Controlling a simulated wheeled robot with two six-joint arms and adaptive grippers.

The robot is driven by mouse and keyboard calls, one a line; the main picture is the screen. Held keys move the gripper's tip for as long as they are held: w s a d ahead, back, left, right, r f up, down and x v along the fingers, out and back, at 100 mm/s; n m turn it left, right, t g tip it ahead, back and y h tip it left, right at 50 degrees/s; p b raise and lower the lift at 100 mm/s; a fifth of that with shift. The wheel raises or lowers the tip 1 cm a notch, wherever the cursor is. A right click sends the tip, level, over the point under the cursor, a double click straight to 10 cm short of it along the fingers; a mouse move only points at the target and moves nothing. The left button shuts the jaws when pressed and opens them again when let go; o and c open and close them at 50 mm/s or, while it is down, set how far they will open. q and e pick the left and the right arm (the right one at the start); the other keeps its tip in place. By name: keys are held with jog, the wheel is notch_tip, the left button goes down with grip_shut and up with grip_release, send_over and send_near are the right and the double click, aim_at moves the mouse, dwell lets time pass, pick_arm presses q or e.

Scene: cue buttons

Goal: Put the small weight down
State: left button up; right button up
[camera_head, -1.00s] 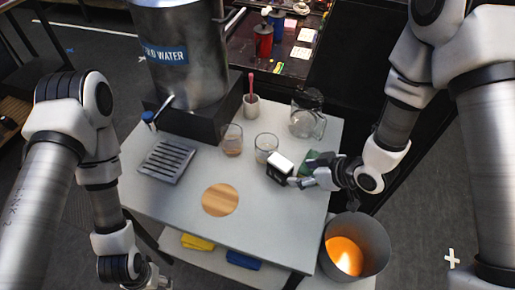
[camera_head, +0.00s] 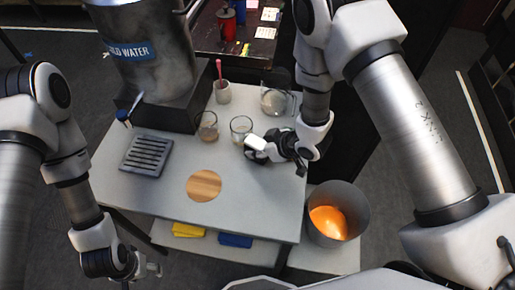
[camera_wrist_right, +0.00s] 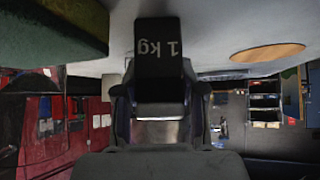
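The small weight (camera_head: 256,144) is a black block with a white top, over the right part of the table near the glasses. In the right wrist view the weight (camera_wrist_right: 160,55) shows "1 kg" upside down and sits between my fingers. My right gripper (camera_head: 270,147) is shut on it, reaching in from the right. I cannot tell whether the weight touches the table. My left gripper (camera_head: 153,269) is low at the left, off the table's front edge. Its fingers are too small to read.
The grey table (camera_head: 130,192) holds a round wooden disc (camera_head: 203,186), two glasses (camera_head: 241,128), a jug (camera_head: 273,101), a slotted tray (camera_head: 147,155) and a water dispenser (camera_head: 148,45). A green block (camera_wrist_right: 50,30) is near my right gripper. A bin (camera_head: 338,214) stands right.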

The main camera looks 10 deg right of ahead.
aim_at(257, 141)
grip_shut()
jog(key=shift+w, duration=0.1)
jog(key=shift+r, duration=0.15)
jog(key=shift+w+r+b, duration=0.1)
jog(key=shift+r+b, duration=0.2)
jog(key=shift+r, duration=1.1)
jog(key=shift+d+r+b, duration=0.15)
jog(key=shift+r+b, duration=0.05)
jog(key=shift+b, duration=0.15)
jog(key=s+d+b, duration=0.1)
jog(key=s+d, duration=0.1)
jog(key=d, duration=0.2)
jog(key=s+d+r+b, duration=0.1)
jog(key=s+d, duration=0.1)
jog(key=d, duration=0.2)
jog(key=s+d+b, duration=0.1)
jog(key=s+d, duration=0.2)
jog(key=d, duration=0.2)
jog(key=shift+r, duration=0.25)
jog(key=shift+s+d, duration=0.35)
jog(key=shift+d, duration=0.05)
